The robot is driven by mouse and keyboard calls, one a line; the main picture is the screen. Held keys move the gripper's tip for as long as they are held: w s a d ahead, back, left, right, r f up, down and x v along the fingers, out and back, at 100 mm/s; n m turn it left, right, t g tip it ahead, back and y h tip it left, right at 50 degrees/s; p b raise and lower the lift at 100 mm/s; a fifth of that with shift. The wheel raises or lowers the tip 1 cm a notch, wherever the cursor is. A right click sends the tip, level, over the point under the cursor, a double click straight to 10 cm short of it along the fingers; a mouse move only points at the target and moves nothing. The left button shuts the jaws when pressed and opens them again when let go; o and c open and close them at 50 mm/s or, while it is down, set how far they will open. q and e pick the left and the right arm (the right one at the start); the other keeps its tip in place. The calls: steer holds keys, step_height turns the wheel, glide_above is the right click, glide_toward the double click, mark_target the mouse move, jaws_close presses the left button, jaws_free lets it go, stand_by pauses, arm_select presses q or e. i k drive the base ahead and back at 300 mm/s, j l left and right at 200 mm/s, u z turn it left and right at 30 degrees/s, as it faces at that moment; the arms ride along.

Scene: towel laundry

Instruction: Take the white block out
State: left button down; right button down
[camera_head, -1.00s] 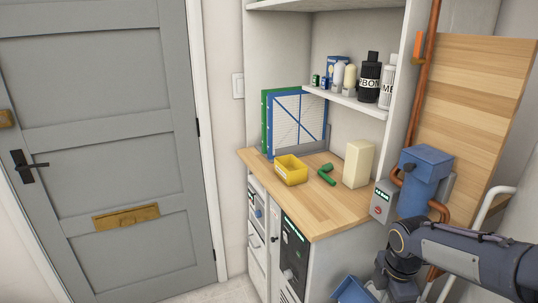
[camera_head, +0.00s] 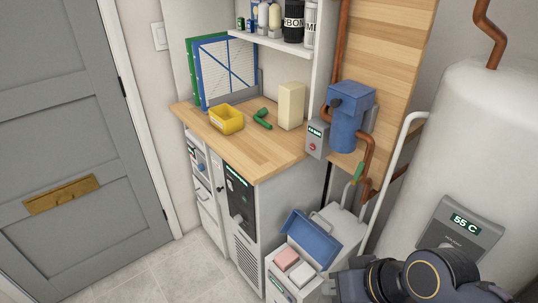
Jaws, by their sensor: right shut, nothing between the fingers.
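A white block (camera_head: 302,273) lies in an open white box (camera_head: 279,270) low beside the cabinet. A pink block (camera_head: 286,259) lies next to it in the same box. The box's blue lid (camera_head: 312,238) is tilted up behind the blocks. My right gripper (camera_head: 331,287) is at the bottom of the view, just right of the box. It is shut with nothing in it, and my dark arm hides part of it. My left gripper is out of view.
A wooden counter (camera_head: 255,150) holds a yellow bin (camera_head: 227,120), a green pipe piece (camera_head: 262,119) and a tall cream block (camera_head: 291,106). A white tank (camera_head: 460,150) with a display stands at right. Tiled floor (camera_head: 170,268) is clear at left.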

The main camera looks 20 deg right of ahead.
mark_target(302, 275)
steer(key=i+j+z, duration=0.25)
steer(key=i+j, duration=0.5)
steer(key=z, duration=1.5)
